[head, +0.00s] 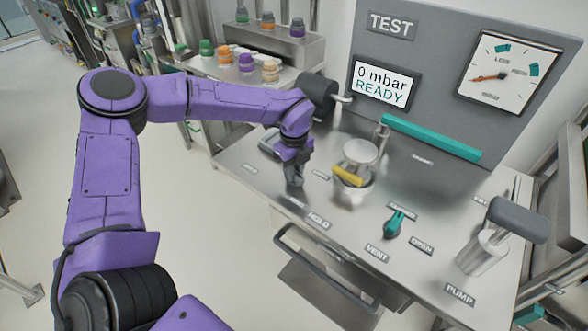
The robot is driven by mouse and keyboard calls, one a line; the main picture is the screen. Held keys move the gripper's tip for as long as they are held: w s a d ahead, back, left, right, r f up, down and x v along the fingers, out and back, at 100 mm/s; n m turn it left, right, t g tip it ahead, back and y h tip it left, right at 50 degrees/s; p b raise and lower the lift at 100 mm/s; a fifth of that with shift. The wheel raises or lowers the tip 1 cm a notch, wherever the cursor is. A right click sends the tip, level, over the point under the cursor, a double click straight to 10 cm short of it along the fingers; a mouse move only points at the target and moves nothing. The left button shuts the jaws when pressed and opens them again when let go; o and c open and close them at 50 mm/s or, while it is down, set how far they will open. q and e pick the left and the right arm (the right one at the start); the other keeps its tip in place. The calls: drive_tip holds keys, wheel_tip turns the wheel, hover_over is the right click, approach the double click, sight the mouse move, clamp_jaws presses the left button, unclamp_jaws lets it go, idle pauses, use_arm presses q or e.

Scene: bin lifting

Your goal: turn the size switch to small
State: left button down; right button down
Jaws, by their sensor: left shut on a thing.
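My left gripper (294,178) points down at the left part of the steel bench top (345,233). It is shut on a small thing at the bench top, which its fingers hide. From its place among small labels, this looks like the size switch, but I cannot see which way it is turned. The labels beside it (320,173) and in front of it (295,201) are too small to read. My right gripper is not in view.
A round steel chamber (354,188) with a yellow handle (348,176) stands right of the gripper. A teal vent knob (394,224) and a pump lever (517,219) are further right. The screen (385,82) reads 0 mbar READY. Coloured jars stand behind.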

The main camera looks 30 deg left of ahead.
use_arm(q)
drive_tip(key=m+p, duration=0.1)
drive_tip(key=m, duration=0.5)
drive_tip(key=shift+m, duration=0.3)
idle(0.5)
drive_tip(key=c, duration=0.9)
unclamp_jaws()
wheel_tip(320, 180, up, 10)
drive_tip(key=shift+r+b, duration=0.25)
drive_tip(key=shift+b, duration=0.5)
